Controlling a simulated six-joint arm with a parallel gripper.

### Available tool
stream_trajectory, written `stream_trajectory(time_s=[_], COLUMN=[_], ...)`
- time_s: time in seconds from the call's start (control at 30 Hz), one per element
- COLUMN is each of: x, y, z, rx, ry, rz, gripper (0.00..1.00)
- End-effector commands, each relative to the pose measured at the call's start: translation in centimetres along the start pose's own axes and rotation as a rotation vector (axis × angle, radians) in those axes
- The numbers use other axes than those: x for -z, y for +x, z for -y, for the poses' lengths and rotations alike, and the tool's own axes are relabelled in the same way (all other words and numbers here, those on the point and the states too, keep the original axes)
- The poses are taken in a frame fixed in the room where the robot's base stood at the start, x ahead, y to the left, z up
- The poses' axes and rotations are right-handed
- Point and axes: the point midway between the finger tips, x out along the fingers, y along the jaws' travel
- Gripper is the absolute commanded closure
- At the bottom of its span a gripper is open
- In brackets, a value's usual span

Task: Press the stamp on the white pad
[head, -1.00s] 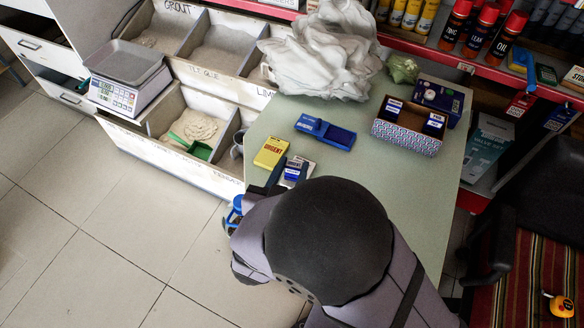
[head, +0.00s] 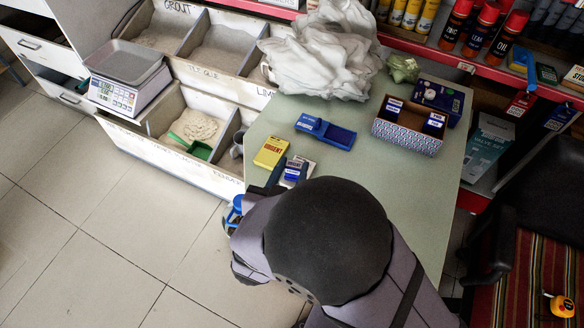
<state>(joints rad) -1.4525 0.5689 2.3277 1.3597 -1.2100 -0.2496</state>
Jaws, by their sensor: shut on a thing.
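A white pad (head: 308,165) lies on the green-grey table top, just above the rounded dark part of my arm. A blue stamp with a white label (head: 295,171) is over the pad and covers most of it; whether its face touches the pad cannot be seen. My gripper (head: 278,175) shows only as a dark edge beside the stamp and seems shut on it; my arm hides most of it. A yellow box marked URGENT (head: 271,152) lies just up and left of the stamp. An open blue ink pad (head: 326,131) lies farther back on the table.
A patterned box (head: 407,139) with dark blue stamps stands at the table's right, a dark blue box (head: 440,100) behind it. A crumpled white plastic bag (head: 322,52) fills the back. Bins and a scale (head: 127,80) are at left. The table's middle is clear.

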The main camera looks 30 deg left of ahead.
Motion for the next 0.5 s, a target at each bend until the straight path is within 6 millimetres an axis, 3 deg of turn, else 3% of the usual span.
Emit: stream_trajectory(time_s=[0.5], x=[-0.56], y=[0.18], z=[0.02], rx=[0.0], ry=[0.0], rz=[-0.001], gripper=[0.9])
